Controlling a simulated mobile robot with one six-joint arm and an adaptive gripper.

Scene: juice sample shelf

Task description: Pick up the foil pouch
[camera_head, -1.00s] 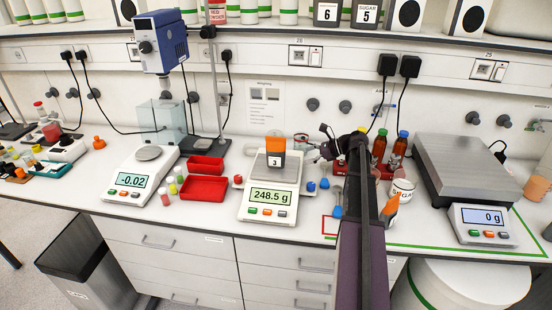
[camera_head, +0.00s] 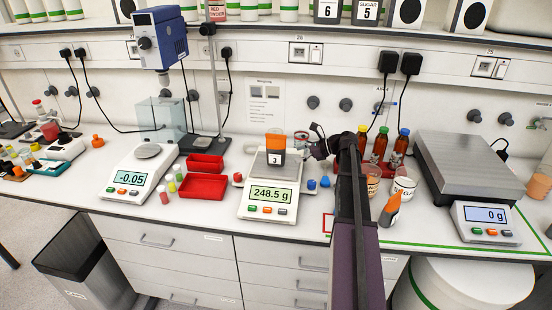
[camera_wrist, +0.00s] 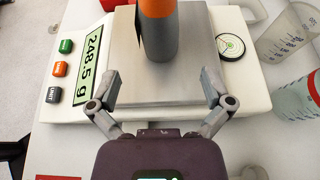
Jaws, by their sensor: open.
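What looks like the foil pouch (camera_head: 275,149), orange above with a dark label marked 3, stands upright on the pan of the middle balance (camera_head: 270,198), which reads 248.5 g. The wrist view shows its grey and orange side (camera_wrist: 158,32) beyond my fingers, its far end cut off by the frame. My gripper (camera_head: 313,143) is just right of the pouch in the head view. In the wrist view my gripper (camera_wrist: 160,85) is open and empty, one finger towards each side of the pouch, with a gap between them and it.
Red trays (camera_head: 203,188) and the left balance (camera_head: 140,172) stand left. Several bottles (camera_head: 379,145), a white cup (camera_head: 403,187) and a large scale (camera_head: 467,165) stand right of my arm. A beaker (camera_wrist: 288,35) stands beside the balance in the wrist view.

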